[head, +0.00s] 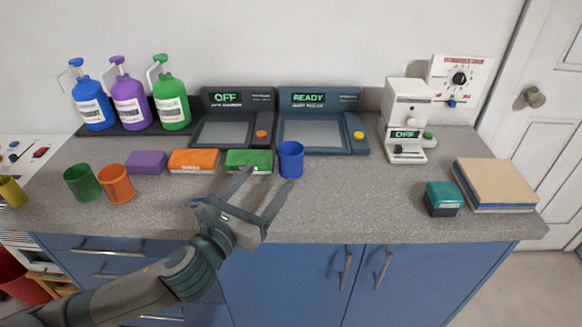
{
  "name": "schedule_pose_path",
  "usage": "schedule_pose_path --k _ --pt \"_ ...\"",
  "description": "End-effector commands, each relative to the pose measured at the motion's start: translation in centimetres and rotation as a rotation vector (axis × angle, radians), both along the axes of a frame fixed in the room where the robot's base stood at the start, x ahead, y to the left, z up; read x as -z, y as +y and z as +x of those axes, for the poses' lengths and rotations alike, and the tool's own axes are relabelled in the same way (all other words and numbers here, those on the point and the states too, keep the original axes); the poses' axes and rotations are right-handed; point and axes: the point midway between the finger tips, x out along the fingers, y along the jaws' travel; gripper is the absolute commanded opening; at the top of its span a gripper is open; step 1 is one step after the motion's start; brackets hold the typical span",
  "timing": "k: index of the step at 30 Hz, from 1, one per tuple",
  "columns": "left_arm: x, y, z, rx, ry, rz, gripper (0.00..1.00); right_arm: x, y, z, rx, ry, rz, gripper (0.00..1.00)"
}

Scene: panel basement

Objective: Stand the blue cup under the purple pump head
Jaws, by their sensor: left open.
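The blue cup (290,160) stands upright on the grey counter, in front of the READY device. My left gripper (261,185) is open, with its fingers pointing toward the back of the counter. Its right fingertip is close to the blue cup's lower left side; I cannot tell if they touch. Nothing shows between the fingers. The purple pump bottle (130,105) stands at the back left, between a blue and a green one. Its purple pump head (117,61) is on top, with a pale spout. My right gripper is not in view.
Green (82,182) and orange (117,184) cups stand at the left front. Purple (146,162), orange (194,161) and green (249,161) blocks line the middle. Blue (92,104) and green (171,102) bottles flank the purple one. The counter's right middle is clear.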

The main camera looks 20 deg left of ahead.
Motion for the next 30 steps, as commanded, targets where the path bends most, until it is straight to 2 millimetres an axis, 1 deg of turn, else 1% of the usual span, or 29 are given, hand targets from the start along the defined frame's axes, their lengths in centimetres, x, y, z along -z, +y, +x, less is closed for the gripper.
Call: schedule_pose_path --k 2,3,6,9,14,25,30 --pt "-0.2 -0.2 1.4 -0.001 -0.003 -0.001 0.69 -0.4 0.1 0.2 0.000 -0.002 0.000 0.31" --pt "-0.2 -0.3 2.1 -0.001 -0.002 -0.001 0.69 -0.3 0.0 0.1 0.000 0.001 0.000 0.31" --pt "-0.2 -0.6 3.6 -0.001 -0.001 0.000 0.69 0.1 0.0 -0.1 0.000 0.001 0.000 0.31" --pt "-0.2 -0.8 4.8 0.000 -0.001 -0.001 0.69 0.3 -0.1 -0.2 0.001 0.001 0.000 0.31" --pt "-0.1 -1.0 5.5 0.000 0.000 0.000 0.69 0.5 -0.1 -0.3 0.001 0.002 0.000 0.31" --pt "-0.1 -1.0 5.7 0.000 0.000 0.000 0.69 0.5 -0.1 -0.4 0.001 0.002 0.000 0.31" --pt "-0.2 -1.1 7.2 -0.001 -0.001 -0.001 0.69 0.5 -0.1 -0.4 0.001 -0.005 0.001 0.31"
